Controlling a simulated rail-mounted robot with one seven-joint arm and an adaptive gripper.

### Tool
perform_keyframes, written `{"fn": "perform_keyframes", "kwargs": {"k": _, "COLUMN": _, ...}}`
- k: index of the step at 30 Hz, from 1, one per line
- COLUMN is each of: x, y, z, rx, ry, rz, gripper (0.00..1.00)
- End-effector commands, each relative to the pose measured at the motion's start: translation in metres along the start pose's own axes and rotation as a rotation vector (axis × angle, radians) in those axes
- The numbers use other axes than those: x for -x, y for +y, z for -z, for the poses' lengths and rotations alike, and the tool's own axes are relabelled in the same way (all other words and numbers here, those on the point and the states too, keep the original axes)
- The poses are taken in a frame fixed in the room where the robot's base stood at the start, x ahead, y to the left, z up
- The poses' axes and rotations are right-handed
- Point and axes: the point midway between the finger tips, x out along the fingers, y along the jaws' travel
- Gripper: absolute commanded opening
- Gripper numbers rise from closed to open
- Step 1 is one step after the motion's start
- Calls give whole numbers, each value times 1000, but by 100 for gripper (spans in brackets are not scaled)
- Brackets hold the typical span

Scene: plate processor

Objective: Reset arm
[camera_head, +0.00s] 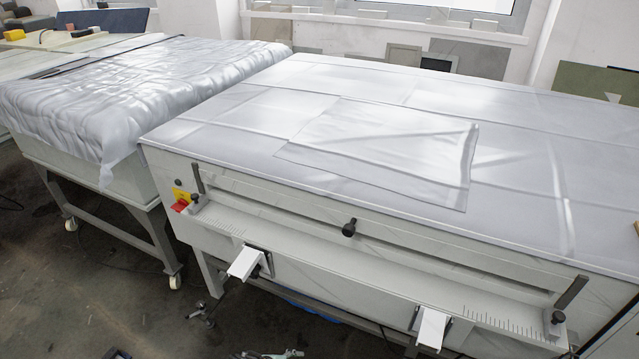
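The plate processor (205,133) is a large pale machine with a flat top. A loose translucent sheet (385,150) lies on its top. A long slot runs along its front, with a black knob (349,228) near the middle. A small metallic part at the bottom edge of the view may be the tip of my gripper, but it is almost wholly cut off. I cannot tell whether it is open or shut, or whether it holds anything. Nothing in view clearly shows my arm touching the machine.
Two white brackets, the left one (248,262) and the right one (432,328), stick out from the front. A red and yellow switch (181,200) sits at the front left. A plastic-covered table (130,85) stands to the left. Dark floor (95,285) is open at lower left.

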Motion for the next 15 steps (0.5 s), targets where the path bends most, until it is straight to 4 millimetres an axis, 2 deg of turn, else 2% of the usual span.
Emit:
{"fn": "perform_keyframes", "kwargs": {"k": 1, "x": -21, "y": -14, "z": -17, "rx": -67, "ry": -13, "rz": 86, "gripper": 64}}
{"fn": "perform_keyframes", "kwargs": {"k": 6, "x": -69, "y": -61, "z": -55, "rx": -298, "ry": -52, "rz": 354, "gripper": 64}}
{"fn": "perform_keyframes", "kwargs": {"k": 10, "x": -93, "y": -95, "z": -82, "rx": -465, "ry": -95, "rz": 533, "gripper": 64}}
{"fn": "perform_keyframes", "kwargs": {"k": 15, "x": -113, "y": -136, "z": -112, "rx": -667, "ry": -158, "rz": 741, "gripper": 64}}
